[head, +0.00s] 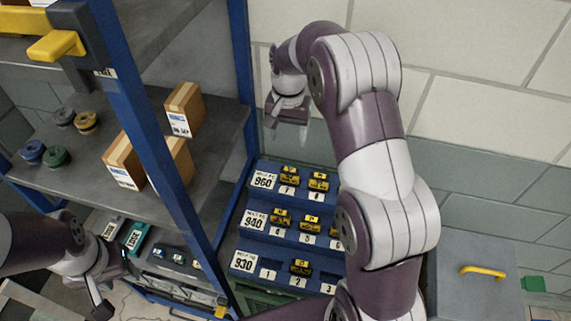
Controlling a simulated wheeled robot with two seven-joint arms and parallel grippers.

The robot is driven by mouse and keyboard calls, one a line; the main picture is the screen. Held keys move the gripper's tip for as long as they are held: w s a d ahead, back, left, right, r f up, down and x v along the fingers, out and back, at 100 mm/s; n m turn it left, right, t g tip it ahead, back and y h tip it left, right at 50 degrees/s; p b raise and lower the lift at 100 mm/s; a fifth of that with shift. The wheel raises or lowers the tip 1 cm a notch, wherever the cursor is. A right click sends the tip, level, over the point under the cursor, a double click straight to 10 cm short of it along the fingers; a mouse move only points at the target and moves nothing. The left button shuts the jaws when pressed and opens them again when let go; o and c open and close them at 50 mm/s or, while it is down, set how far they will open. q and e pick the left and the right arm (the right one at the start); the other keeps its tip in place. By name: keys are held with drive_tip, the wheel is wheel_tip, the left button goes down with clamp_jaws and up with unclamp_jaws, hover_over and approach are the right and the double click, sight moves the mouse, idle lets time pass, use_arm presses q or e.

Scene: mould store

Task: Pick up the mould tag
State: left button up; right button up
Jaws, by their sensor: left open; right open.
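A blue stepped rack (325,227) stands low in the middle of the head view, with white labels reading 960, 940 and 930. Small yellow-and-black pieces sit on its steps, including one on the top step (289,176), one on the middle step (280,217) and one on the bottom step (301,267). I cannot tell which of them, if any, is the mould tag. My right gripper (288,117) is open and empty, above and behind the rack, apart from it. My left gripper (116,283) is open at the lower left, near the shelving. My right arm hides the rack's right part.
Blue-framed shelving (165,150) on the left holds cardboard boxes (184,109) and several round coloured pieces (56,156). A grey cabinet (480,290) with a yellow handle stands at the right. A pale block wall (480,90) closes the back.

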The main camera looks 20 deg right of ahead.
drive_tip(key=b, duration=0.3)
hover_over(291, 170)
drive_tip(key=f, duration=0.5)
drive_tip(key=shift+s+d, duration=0.15)
drive_tip(key=shift+s, duration=0.1)
drive_tip(key=f, duration=0.1)
drive_tip(key=w+f+p, duration=0.1)
drive_tip(key=f+p, duration=0.1)
drive_tip(key=shift+w+a+f, duration=0.15)
drive_tip(key=shift+a, duration=0.1)
drive_tip(key=f, duration=0.1)
drive_tip(key=f+p, duration=0.1)
drive_tip(key=f, duration=0.1)
drive_tip(key=shift+s, duration=0.2)
drive_tip(key=shift+s+f, duration=0.25)
drive_tip(key=shift+f, duration=0.05)
use_arm(q)
drive_tip(key=shift+s+f, duration=0.2)
drive_tip(key=shift+s, duration=0.6)
use_arm(e)
drive_tip(key=shift+w, duration=0.15)
drive_tip(key=c, duration=0.8)
